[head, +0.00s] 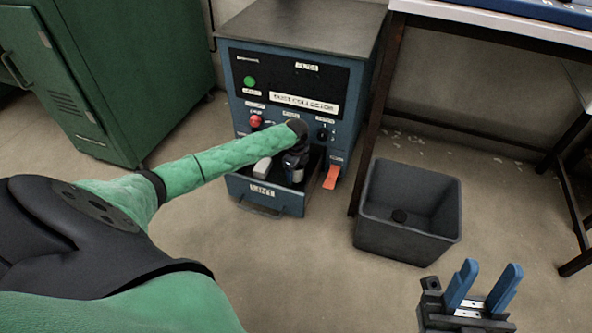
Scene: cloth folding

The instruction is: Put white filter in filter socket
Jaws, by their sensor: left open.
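A small whitish block (262,167), which may be the white filter, sits at the open drawer (262,195) labelled LINT on the dust collector (290,85). My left gripper (295,172) points down over the drawer, just right of the block. Its fingers are mostly hidden by the wrist, and it is open. I cannot tell whether it touches anything in the drawer. The filter socket cannot be made out clearly; the drawer's inside is dark and partly covered by my arm. My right gripper (492,270) is at the lower right, with its two blue fingers apart and nothing between them.
An orange lever (332,177) sticks out beside the drawer. A green cabinet (130,70) is at left, a table (490,22) at upper right. The front floor is clear.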

